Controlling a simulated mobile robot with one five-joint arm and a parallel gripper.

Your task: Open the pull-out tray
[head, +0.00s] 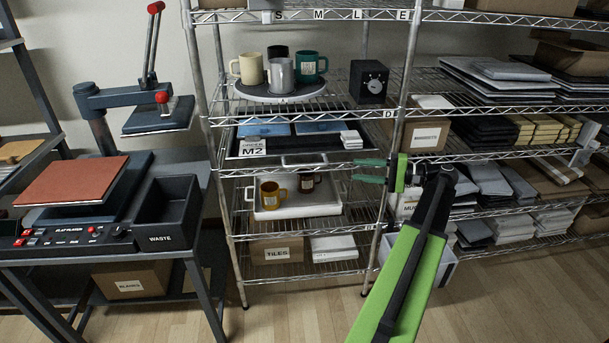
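A dark, shallow tray (290,145) lies on the middle shelf of the wire rack, with a white "ORDER M2" card (252,147) at its front left. It looks like the pull-out tray. A pale bar handle (304,160) shows just below its front edge; I cannot tell for certain that it belongs to this tray. Blue flat pieces (264,128) and a small white stack (350,138) are on or behind the tray. My gripper (354,170) is right of the handle and apart from it in the picture. Its green fingers point left, spread and empty.
Above, a round stand (281,94) holds several mugs beside a black dial box (369,81). Below, a white tray (325,208) holds an orange mug (269,196) and a brown mug (307,183). A rack post (398,125) stands close to my gripper. The press bench (165,240) is at left.

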